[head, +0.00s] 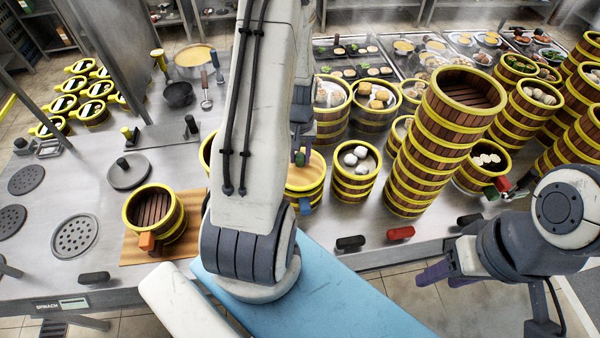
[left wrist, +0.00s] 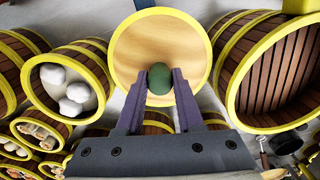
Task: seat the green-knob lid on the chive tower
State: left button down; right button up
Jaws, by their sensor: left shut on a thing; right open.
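The green-knob lid is a round tan disc with a yellow rim; it shows in the left wrist view (left wrist: 190,35) and partly behind my left arm in the head view (head: 312,168). My left gripper (left wrist: 160,72) is shut on its green knob (left wrist: 160,88). In the head view, the lid is at the top of a short yellow-banded basket with a blue tag (head: 304,198). I cannot tell whether the lid rests on it or is just above. No label shows which tower is chive. My right gripper (head: 425,277) is open and empty by the counter's front right edge.
An open empty basket with an orange tag (head: 153,212) stands left of my arm. A basket of white buns (head: 355,172) and a tall leaning-looking empty tower (head: 432,145) stand to the right. Bare counter (head: 75,185) lies at the left, with perforated discs.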

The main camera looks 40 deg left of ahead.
aim_at(300, 155)
pick_arm(q)
jog(key=shift+f+b, duration=1)
jog(key=shift+f, duration=0.25)
dwell(0.5)
jog(key=shift+c, duration=2.3)
grip_release()
notch_tip(300, 155, up, 11)
jog(key=shift+f+b, duration=0.2)
jog(key=shift+b, duration=0.9)
